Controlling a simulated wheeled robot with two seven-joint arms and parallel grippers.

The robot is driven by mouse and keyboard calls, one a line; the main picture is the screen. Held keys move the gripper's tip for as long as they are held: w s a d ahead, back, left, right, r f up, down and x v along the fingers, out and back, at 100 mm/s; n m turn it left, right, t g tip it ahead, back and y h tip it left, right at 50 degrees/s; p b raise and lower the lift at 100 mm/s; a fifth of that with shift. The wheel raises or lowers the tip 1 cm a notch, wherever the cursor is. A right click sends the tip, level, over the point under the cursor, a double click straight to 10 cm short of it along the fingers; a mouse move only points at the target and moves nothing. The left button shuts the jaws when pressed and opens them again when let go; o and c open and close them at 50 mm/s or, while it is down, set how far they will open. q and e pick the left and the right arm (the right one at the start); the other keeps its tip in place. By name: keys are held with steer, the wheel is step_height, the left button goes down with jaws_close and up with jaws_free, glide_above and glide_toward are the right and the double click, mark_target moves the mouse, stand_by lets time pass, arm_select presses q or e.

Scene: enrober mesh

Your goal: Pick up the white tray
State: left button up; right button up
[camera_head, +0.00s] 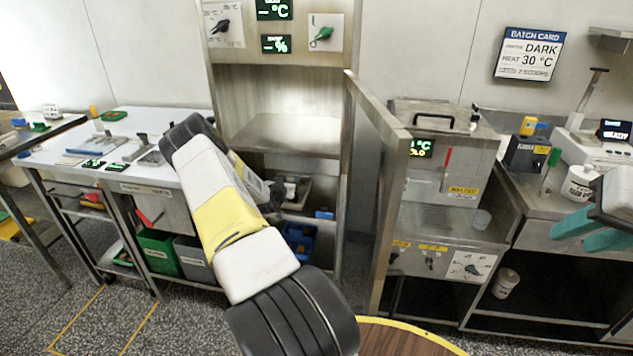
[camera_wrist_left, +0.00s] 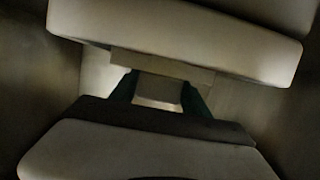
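I cannot identify the white tray with certainty.
The cabinet's open door (camera_head: 376,180) stands upright right of the opening. A steel shelf (camera_head: 287,134) lies above the opening. Blue bins (camera_head: 299,240) are below it. A white worktable (camera_head: 125,165) with tools is at the left; a steel machine (camera_head: 445,155) is at the right.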

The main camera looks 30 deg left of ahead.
arm_select(q)
jaws_close()
steer(key=shift+r, duration=0.1)
